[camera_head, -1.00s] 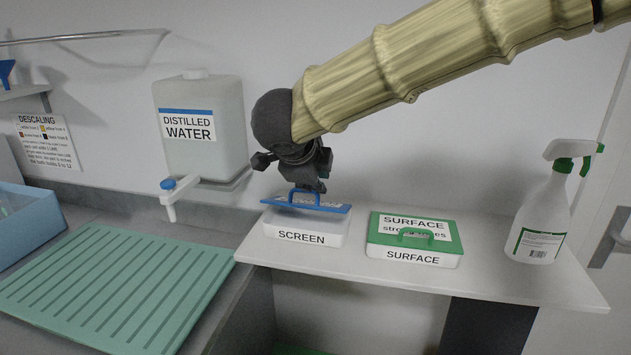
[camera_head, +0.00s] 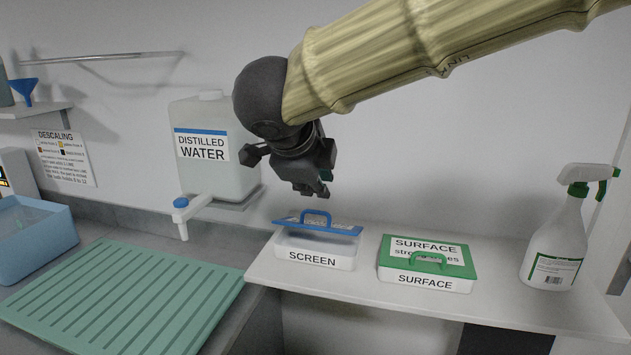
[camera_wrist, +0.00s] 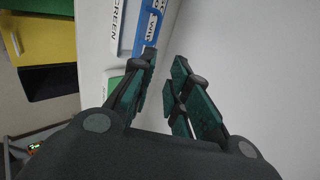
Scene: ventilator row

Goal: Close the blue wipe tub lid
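The blue wipe tub, labelled SCREEN (camera_head: 313,260), stands on the white shelf in the head view. Its blue lid (camera_head: 340,230), with an upright loop handle, lies over the tub. A pale strip shows between the lid's front edge and the tub's front rim, so the lid does not look flush there. My gripper (camera_head: 318,192) is above the lid handle, apart from it and empty. In the wrist view my gripper (camera_wrist: 166,62) has its green-padded fingers spread with a gap between them. Part of the blue lid (camera_wrist: 148,22) shows beyond the fingertips.
A closed green-lidded SURFACE tub (camera_head: 428,283) stands right of the blue one. A spray bottle (camera_head: 556,240) stands farther right. A distilled water container (camera_head: 214,150) with a tap is at left, above a green ribbed mat (camera_head: 120,290). The shelf (camera_head: 510,305) has bare room in front.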

